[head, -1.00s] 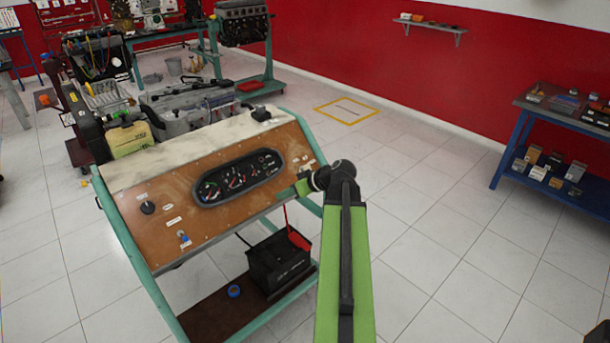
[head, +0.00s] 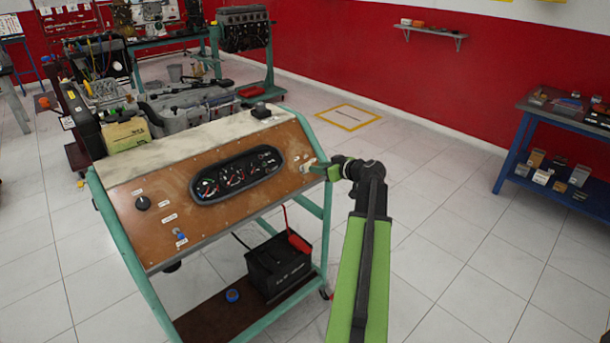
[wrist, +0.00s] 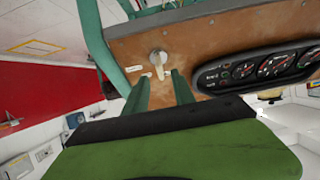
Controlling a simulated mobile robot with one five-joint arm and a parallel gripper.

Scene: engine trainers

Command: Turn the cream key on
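The cream key (head: 307,165) sits at the right end of the brown instrument panel (head: 180,225). In the wrist view the cream key (wrist: 161,68) sticks out of a round metal switch, beside small white labels. My gripper (head: 323,170) is at the key in the head view, its fingers partly covering that corner. In the wrist view my gripper (wrist: 160,88) is open, with one green finger on each side of the space just below the key. The key's end points into that gap. I cannot tell whether either finger touches it.
A gauge cluster (head: 236,177) fills the panel's middle, with a black knob (head: 143,203) and blue-tipped switch (head: 181,238) left of it. A black battery (head: 277,268) stands on the shelf below. Floor right of the stand is clear up to a blue bench (head: 515,150).

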